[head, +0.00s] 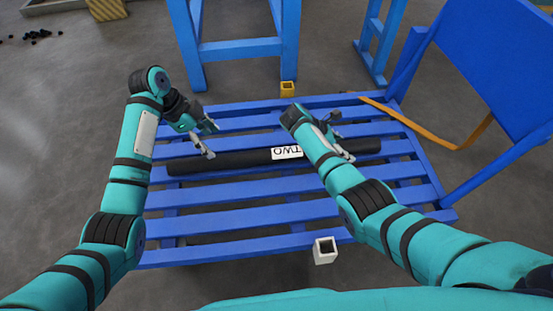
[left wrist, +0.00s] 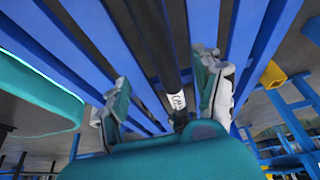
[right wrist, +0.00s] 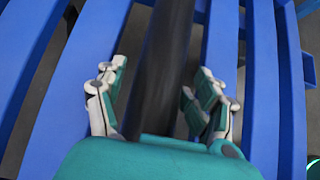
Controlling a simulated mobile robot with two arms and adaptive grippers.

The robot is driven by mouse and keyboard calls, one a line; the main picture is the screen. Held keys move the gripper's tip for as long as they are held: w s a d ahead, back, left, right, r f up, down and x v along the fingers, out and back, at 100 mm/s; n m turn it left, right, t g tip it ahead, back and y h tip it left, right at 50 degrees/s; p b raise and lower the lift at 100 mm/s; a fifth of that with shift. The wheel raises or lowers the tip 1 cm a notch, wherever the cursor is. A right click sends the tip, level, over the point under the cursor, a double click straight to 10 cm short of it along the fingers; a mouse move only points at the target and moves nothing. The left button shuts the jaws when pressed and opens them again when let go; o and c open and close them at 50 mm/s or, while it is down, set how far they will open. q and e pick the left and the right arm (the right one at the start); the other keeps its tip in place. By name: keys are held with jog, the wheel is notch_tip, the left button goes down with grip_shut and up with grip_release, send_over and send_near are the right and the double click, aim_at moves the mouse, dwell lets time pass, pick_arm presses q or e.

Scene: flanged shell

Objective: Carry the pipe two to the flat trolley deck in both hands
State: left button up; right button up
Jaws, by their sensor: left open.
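Pipe two (head: 225,160) is a long black pipe with a white label reading TWO, upside down in the head view. It lies across a blue slatted platform (head: 240,220). My left gripper (head: 211,141) is open over the pipe's left part; in the left wrist view its fingers stand apart with the pipe (left wrist: 165,55) between them. My right gripper (head: 343,140) is over the pipe's right part, partly hidden by my arm. In the right wrist view its fingers are spread on either side of the pipe (right wrist: 165,60), with gaps. I cannot tell whether this platform is the trolley deck.
A blue frame (head: 240,48) stands behind the platform. A blue panel (head: 500,60) with an orange curved strip (head: 440,142) is at the right. A small yellow block (head: 287,89) and a white square tube end (head: 325,251) sit at the platform's edges.

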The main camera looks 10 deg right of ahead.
pick_arm(q)
jog(key=shift+a+r, duration=0.15)
jog(key=shift+r, duration=0.3)
pick_arm(e)
jog(key=shift+s+a+f, duration=0.15)
jog(key=shift+a+f, duration=0.05)
jog(key=shift+a, duration=0.15)
jog(key=v, duration=1.1)
jog(key=shift+r, duration=0.5)
